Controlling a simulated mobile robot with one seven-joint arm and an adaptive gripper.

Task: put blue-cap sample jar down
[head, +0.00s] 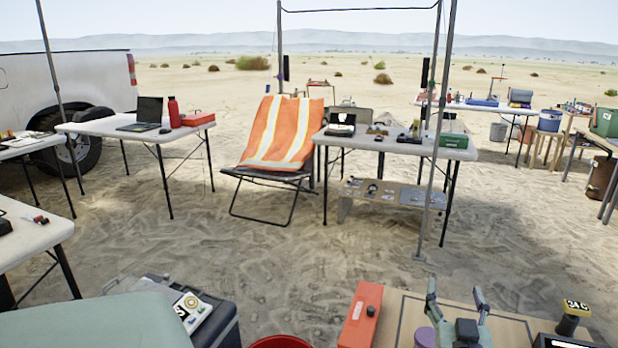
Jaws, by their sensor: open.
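My gripper (456,290) is at the bottom right of the head view, its two grey-green fingers spread apart over a tan tabletop (400,305). No object shows clasped between the fingertips. A dark rounded object (467,330) shows between the fingers lower down; I cannot tell what it is. A purple-topped object (425,337) sits just left of the fingers, cut off by the bottom edge. I cannot clearly make out a blue-cap sample jar; it may be hidden or out of frame.
A red-orange box (362,313) stands at the tan tabletop's left edge. A black and yellow marker (574,315) and a dark-framed screen (565,341) are on the right. A red bucket (280,342) and dark case (222,318) lie left. Open sand lies beyond.

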